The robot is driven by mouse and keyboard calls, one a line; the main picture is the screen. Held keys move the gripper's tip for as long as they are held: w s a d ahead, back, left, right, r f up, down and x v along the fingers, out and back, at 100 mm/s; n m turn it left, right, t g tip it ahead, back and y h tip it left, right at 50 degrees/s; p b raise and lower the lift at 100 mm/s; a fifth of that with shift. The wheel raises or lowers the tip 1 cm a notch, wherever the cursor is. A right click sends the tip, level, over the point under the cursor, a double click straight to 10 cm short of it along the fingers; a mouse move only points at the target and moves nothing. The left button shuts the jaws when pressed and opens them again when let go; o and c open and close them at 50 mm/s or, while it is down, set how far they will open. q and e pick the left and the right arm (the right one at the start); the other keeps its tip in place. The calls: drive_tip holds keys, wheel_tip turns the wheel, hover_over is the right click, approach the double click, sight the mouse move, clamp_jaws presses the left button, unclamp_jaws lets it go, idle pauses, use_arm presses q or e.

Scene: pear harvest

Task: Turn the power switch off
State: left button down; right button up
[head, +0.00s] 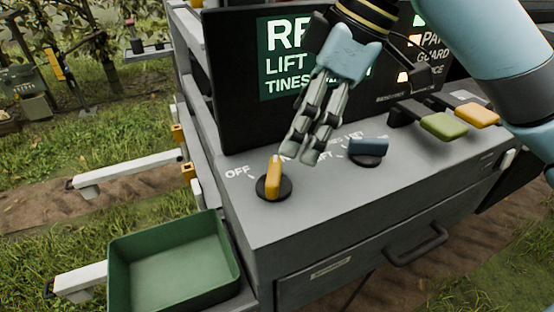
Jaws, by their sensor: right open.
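The yellow power switch (273,178) is a rotary knob on a black round base on the grey console top (300,218). The word OFF is printed to its left. The knob's handle stands roughly upright in the picture, pointing to the right of OFF. My right gripper (302,158) hangs just above and to the right of the yellow knob, apart from it, with its fingers pointing down. It is open and holds nothing. It partly hides the lettering between the two knobs. My left gripper is not in view.
A blue knob (368,148) sits right of the yellow one. Green (444,125) and yellow (478,116) levers are farther right. A black display panel (232,75) stands behind the gripper. A green tray (228,240) is at lower left; a drawer handle (418,246) is on the console front.

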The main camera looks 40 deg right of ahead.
sight(276, 169)
drive_tip(key=x, duration=0.3)
drive_tip(key=shift+a+f, duration=0.15)
drive_tip(key=shift+f, duration=0.15)
drive_tip(key=b+x, duration=0.1)
drive_tip(key=x, duration=0.3)
drive_tip(key=shift+w+f, duration=0.1)
drive_tip(key=shift+f, duration=0.05)
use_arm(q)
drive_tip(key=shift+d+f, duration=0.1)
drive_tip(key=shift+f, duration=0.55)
use_arm(e)
drive_tip(key=shift+w+a+f, duration=0.1)
drive_tip(key=shift+w+f, duration=0.1)
drive_tip(key=shift+f, duration=0.45)
